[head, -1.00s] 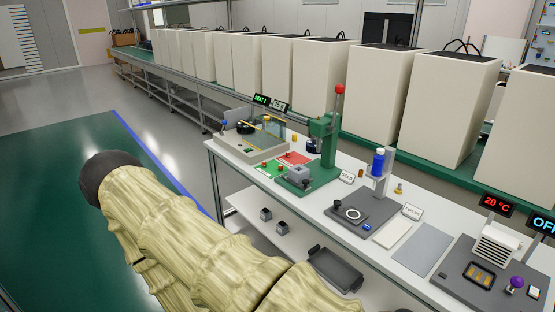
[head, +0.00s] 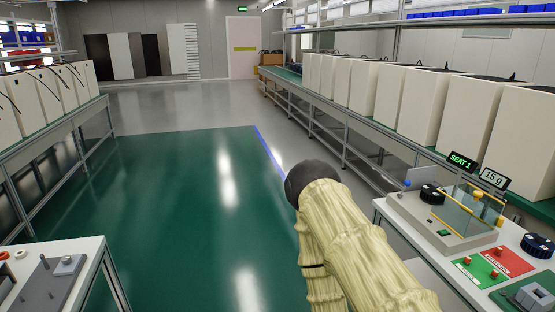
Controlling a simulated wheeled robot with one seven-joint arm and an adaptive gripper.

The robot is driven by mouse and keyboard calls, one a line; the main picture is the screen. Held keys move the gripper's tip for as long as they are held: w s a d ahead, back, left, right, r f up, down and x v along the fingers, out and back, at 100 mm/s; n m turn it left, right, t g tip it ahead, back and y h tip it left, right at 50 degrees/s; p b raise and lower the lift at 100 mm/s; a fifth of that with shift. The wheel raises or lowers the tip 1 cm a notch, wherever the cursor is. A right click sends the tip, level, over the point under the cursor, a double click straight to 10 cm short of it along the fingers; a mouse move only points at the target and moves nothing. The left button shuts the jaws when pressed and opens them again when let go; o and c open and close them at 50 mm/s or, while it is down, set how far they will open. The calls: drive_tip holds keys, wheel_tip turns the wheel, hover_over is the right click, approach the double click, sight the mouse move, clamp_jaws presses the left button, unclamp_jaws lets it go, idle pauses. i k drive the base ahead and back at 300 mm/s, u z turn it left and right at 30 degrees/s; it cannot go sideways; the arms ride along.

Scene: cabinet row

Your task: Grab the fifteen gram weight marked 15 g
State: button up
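No weight with a readable 15 g mark shows. A display (head: 494,178) reading "15 g" stands at the back of the right bench, beside a display (head: 461,162) reading "SEAT 1". Below them is a balance-like device (head: 457,240) with a glass case (head: 466,212), a black knob and small gold parts (head: 478,194). I cannot tell whether any gold part is a weight. My arm (head: 350,240), in a beige sleeve with a dark rounded end, reaches up from the bottom, left of this bench. My gripper is not in view.
A green and red panel (head: 488,268) with small knobs lies on the right bench's near part. Another bench (head: 85,250) with a grey device stands at lower left. Tall white boxes line both sides. The green floor (head: 175,210) between is open.

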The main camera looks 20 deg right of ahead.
sight(494, 274)
drive_tip(key=z, duration=0.3)
drive_tip(key=i, duration=1.65)
drive_tip(key=z, duration=1.1)
drive_tip(key=i, duration=1.1)
drive_tip(key=z, duration=1.75)
drive_tip(key=i, duration=0.6)
drive_tip(key=z, duration=0.45)
